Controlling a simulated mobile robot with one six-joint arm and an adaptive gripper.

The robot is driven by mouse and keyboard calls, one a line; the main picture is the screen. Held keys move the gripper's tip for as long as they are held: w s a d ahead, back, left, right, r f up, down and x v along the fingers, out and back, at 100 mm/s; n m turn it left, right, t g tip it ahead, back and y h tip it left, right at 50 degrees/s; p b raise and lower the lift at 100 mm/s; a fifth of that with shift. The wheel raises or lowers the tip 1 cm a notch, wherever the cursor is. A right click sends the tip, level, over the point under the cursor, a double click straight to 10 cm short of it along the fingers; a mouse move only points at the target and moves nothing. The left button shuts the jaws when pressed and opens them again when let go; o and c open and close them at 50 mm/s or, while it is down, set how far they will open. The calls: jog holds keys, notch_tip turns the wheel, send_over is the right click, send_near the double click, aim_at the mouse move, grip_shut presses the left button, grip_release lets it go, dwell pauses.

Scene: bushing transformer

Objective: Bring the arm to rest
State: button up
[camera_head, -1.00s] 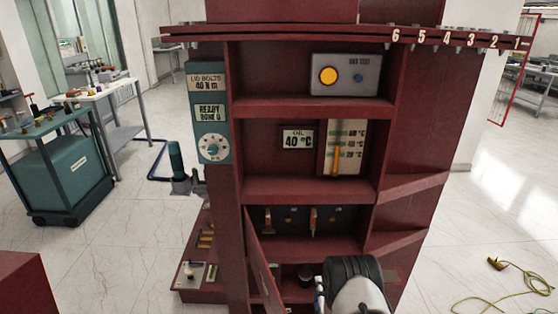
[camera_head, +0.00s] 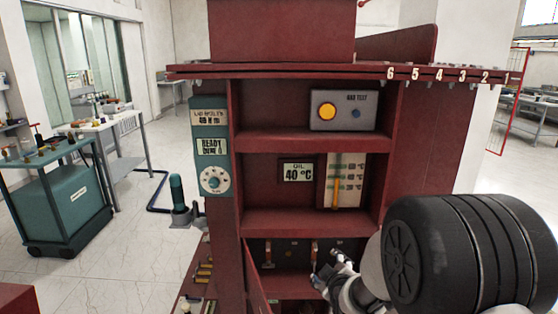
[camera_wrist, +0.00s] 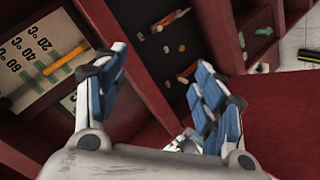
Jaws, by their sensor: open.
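My gripper (camera_head: 326,277) is at the lower right of the head view, in front of the lower compartment of the dark red cabinet (camera_head: 428,130). Its dark arm joint fills the lower right corner and hides part of the cabinet. In the wrist view my gripper (camera_wrist: 160,92) shows two blue-padded fingers spread wide apart with nothing between them. Beyond them are the yellow-marked temperature gauge (camera_wrist: 40,55) on the left and a dark panel with orange handles (camera_wrist: 168,20).
The cabinet shelves hold a gas test box (camera_head: 343,111) and an oil display (camera_head: 297,172). A teal lid bolts panel (camera_head: 210,150) is on the left post. A numbered ledge (camera_head: 440,74) juts out above. A teal cart (camera_head: 62,200) stands left; the floor between is mostly clear.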

jog(key=s+r+m+g, duration=0.25)
jog(key=s+r, duration=0.35)
jog(key=s, duration=0.3)
jog(key=s+r+m+g, duration=0.1)
jog(key=s+r+m, duration=0.3)
jog(key=s, duration=0.5)
jog(key=s+r+m+g, duration=0.2)
jog(key=s+m+g, duration=0.1)
jog(key=s, duration=1.7)
jog(key=shift+d+g, duration=0.15)
jog(key=shift+g, duration=0.3)
